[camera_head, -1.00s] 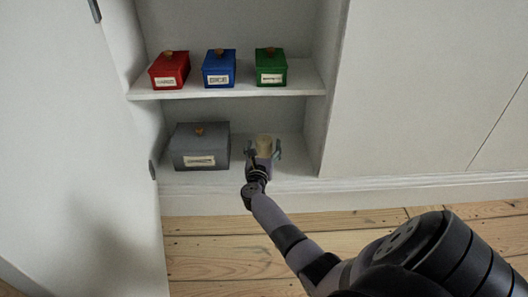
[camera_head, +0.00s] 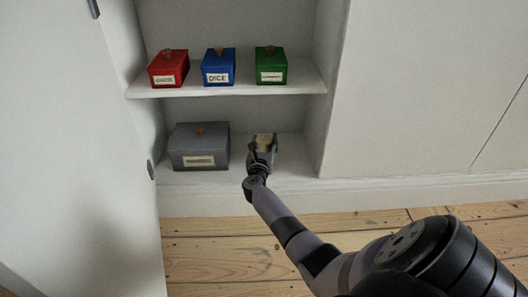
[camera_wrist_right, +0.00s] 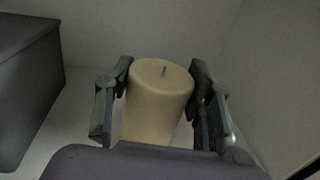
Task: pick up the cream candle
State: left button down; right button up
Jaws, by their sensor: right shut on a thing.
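The cream candle (camera_head: 264,139) is on the lower shelf of the cupboard, right of the grey box, mostly hidden by my right gripper (camera_head: 263,146) in the head view. In the right wrist view the candle (camera_wrist_right: 157,98) stands upright with a dark wick on top. My right gripper (camera_wrist_right: 163,95) is shut on it, with one finger against each side. Whether its base touches the shelf is hidden. My left gripper is not in view.
A grey box (camera_head: 199,147) stands left of the candle. Red (camera_head: 169,68), blue (camera_head: 219,67) and green (camera_head: 271,66) boxes stand on the upper shelf (camera_head: 300,88) above. The cupboard's right wall is close beside the gripper.

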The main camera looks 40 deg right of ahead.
jog(key=c, duration=0.5)
jog(key=shift+c, duration=0.7)
jog(key=shift+r, duration=0.1)
